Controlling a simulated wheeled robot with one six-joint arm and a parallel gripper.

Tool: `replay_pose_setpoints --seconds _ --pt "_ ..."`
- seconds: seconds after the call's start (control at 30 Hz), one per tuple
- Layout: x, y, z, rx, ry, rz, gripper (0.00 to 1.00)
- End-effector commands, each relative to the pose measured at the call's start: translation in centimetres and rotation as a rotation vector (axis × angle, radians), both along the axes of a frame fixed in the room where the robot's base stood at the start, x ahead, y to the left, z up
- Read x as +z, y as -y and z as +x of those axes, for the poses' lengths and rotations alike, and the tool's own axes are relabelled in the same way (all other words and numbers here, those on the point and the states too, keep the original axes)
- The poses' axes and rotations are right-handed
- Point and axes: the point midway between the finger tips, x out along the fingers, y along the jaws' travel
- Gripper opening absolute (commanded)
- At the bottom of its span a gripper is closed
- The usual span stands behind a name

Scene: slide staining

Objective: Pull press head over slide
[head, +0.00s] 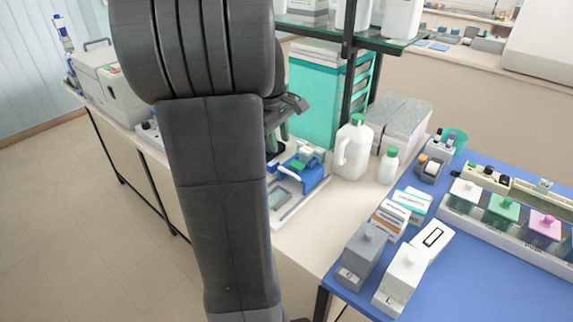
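A blue and white press device (309,178) stands on the pale bench just right of my arm. Its blue head has a green block (308,160) on top and a white bar handle on its left side. In front of it is a white base (285,213) with a grey framed window (279,198). I cannot make out a slide there. My gripper (284,131) is mostly hidden behind my arm. Its visible dark part is above and behind the press head. I cannot tell whether it touches the handle or whether its fingers are open.
A white jug (353,148) and a small white bottle (388,166) stand right of the press. A teal rack (318,105) and a black shelf post (349,70) are behind it. The blue mat (480,285) at right holds boxes, grey blocks and staining jars.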

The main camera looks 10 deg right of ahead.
Motion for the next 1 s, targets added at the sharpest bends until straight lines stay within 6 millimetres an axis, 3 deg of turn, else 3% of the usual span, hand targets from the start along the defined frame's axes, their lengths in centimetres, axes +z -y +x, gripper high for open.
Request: replay_pose_setpoints --seconds 0.2,0.43,0.87,1.0 --pt "-4.8 0.7 0.4 -0.002 -0.005 0.000 0.31" --pt "-8.2 1.2 0.9 -0.001 -0.002 0.000 0.31" --pt "-9.3 1.4 1.0 -0.002 0.000 0.000 0.31" --pt "-9.3 1.4 1.0 -0.002 0.000 0.000 0.07"
